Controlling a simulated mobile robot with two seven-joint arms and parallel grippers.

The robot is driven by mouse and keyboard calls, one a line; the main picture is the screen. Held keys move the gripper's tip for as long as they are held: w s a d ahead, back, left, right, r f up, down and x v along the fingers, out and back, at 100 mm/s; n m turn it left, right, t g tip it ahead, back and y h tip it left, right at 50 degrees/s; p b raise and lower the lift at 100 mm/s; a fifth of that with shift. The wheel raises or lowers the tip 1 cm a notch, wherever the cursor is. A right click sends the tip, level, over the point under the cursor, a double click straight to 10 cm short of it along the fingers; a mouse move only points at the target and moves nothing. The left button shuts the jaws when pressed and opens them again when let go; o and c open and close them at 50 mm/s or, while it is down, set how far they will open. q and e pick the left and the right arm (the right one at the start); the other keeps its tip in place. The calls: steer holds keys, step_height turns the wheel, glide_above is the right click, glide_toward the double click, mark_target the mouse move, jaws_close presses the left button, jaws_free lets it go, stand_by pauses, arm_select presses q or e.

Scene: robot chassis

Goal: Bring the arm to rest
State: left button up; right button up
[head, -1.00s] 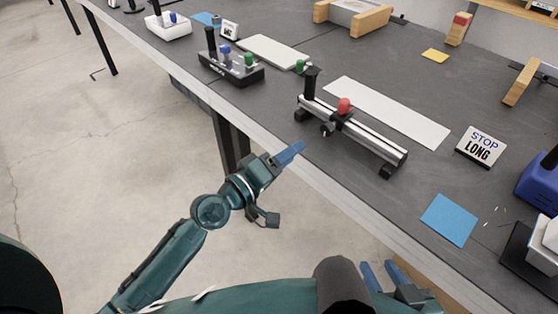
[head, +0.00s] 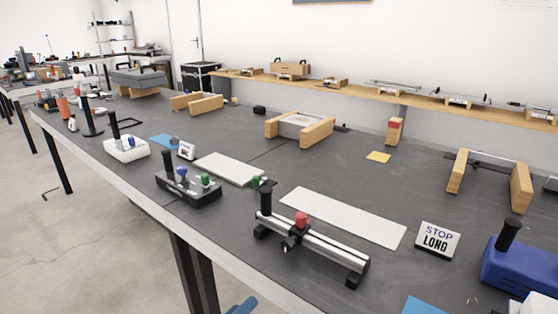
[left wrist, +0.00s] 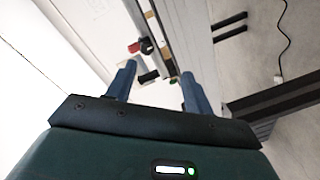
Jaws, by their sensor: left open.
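My left gripper (left wrist: 160,85) shows in the left wrist view with its two blue fingers apart and nothing between them. In the head view only a blue fingertip of the left gripper (head: 243,305) shows at the bottom edge, in front of the table's near edge. The rest of the left arm is out of the head view. My right gripper is not in view.
A long dark table (head: 260,138) crosses the head view. Near its front edge stand a rail fixture with a red knob (head: 302,219) and a black box with coloured knobs (head: 188,189). A STOP LONG sign (head: 438,240) stands at right. Open floor (head: 90,240) lies at left.

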arm_select(q)
steer(key=s+a+f+m+g+y, duration=0.1)
steer(key=s+a+f+m+y, duration=0.15)
steer(key=s, duration=0.35)
steer(key=s+a+f+m+y, duration=0.2)
steer(key=s+f+m, duration=0.1)
steer(key=s, duration=0.3)
steer(key=r+g+p, duration=0.1)
steer(key=p, duration=0.3)
steer(key=r+m+y+p, duration=0.1)
steer(key=r+p, duration=0.1)
steer(key=p, duration=0.3)
steer(key=a+r+g+p, duration=0.1)
steer(key=r+p, duration=0.1)
steer(key=p, duration=0.3)
steer(key=shift+s+m+g+y, duration=0.25)
steer(key=shift+s+g+y, duration=0.05)
steer(key=shift+s+y, duration=0.1)
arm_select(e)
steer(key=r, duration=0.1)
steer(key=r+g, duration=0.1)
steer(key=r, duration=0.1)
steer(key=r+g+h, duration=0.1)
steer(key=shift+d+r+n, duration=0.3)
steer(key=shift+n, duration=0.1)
